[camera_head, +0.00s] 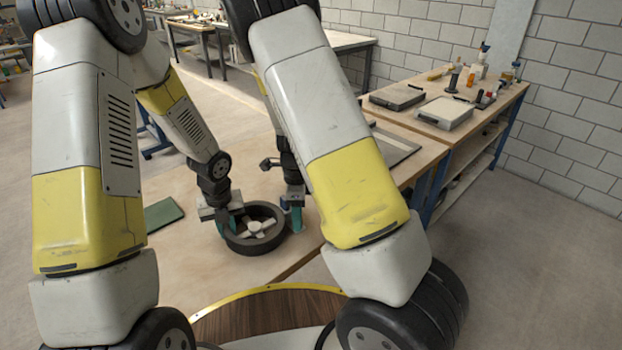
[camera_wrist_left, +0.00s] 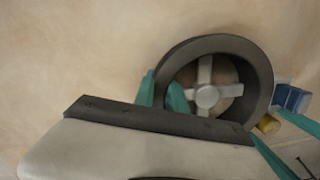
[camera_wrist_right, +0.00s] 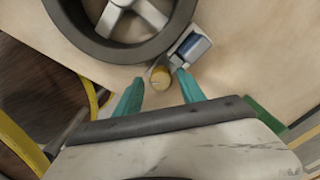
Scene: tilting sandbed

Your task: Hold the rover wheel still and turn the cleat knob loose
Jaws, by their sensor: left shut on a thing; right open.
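The rover wheel (camera_head: 279,234) is a dark ring with light spokes, lying flat on the table; it shows in the left wrist view (camera_wrist_left: 258,70) and partly in the right wrist view (camera_wrist_right: 90,42). My left gripper (camera_head: 230,220) is shut on the wheel's rim, one teal finger outside and one inside (camera_wrist_left: 161,92). The yellow cleat knob (camera_wrist_right: 160,77) sticks out from a blue and grey block (camera_wrist_right: 190,46) beside the rim; it also shows in the left wrist view (camera_wrist_left: 268,124). My right gripper (camera_wrist_right: 159,92) is open, its fingertips near the knob on either side. Contact is not clear.
The wooden table (camera_head: 190,250) is mostly bare around the wheel. A green mat (camera_head: 163,213) lies to the left of it. A yellow-edged round wooden surface (camera_head: 265,318) lies at the front. A side bench (camera_head: 425,130) with cases and bottles stands behind on the right.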

